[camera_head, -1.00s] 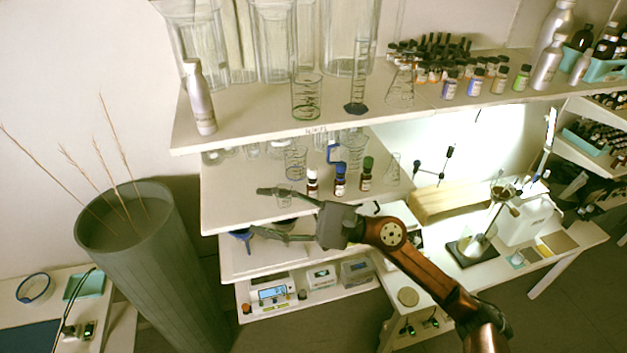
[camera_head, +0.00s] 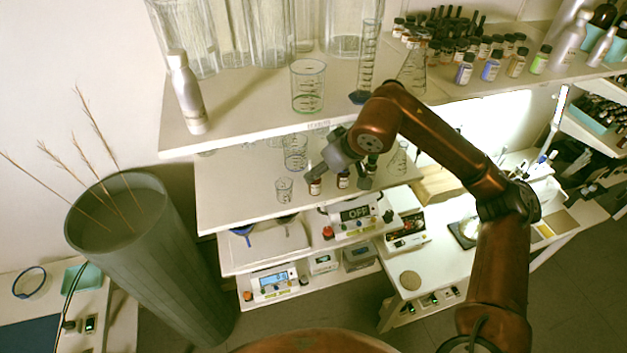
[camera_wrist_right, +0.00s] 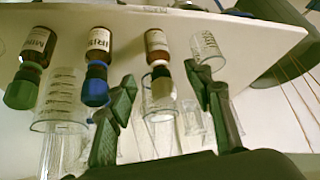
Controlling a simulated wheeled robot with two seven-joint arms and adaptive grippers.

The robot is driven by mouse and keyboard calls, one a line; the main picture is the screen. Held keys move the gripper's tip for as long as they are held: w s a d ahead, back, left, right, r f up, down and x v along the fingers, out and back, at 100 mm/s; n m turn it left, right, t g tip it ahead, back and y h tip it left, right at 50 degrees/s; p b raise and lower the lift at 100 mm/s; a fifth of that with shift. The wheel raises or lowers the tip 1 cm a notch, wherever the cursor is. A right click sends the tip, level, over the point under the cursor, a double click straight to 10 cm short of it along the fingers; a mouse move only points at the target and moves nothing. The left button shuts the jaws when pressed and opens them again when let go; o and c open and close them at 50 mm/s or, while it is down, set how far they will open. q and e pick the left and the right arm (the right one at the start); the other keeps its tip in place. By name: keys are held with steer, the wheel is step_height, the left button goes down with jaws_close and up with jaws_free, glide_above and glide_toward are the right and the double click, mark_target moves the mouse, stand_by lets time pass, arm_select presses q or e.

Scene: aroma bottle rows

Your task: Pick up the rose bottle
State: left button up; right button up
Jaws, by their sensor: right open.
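Three small brown bottles stand on the middle shelf (camera_head: 240,195). My left gripper is not in view.
A small glass beaker (camera_wrist_right: 206,48) stands beside the pale-capped bottle. More glassware, such as a beaker (camera_head: 294,152) and a flask (camera_head: 398,160), stands near. The upper shelf (camera_head: 250,125) overhangs with glassware. The shelf's left part is clear.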

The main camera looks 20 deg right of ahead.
mark_target(315, 182)
steer(key=p+x, duration=0.2)
steer(key=x, duration=0.3)
steer(key=shift+w+d+r+p, duration=0.1)
steer(key=shift+w+r+p, duration=0.05)
steer(key=shift+p, duration=0.15)
steer(key=shift+w+f, duration=0.1)
steer(key=shift+f, duration=0.3)
steer(key=shift+a, duration=0.2)
steer(key=shift+f, duration=0.1)
steer(key=shift+c, duration=1.4)
steer(key=shift+d, duration=0.1)
steer(key=c, duration=0.3)
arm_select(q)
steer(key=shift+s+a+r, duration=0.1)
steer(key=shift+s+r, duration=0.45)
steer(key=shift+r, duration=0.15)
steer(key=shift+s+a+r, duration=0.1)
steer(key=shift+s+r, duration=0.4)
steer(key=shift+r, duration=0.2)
arm_select(e)
steer(key=c, duration=0.7)
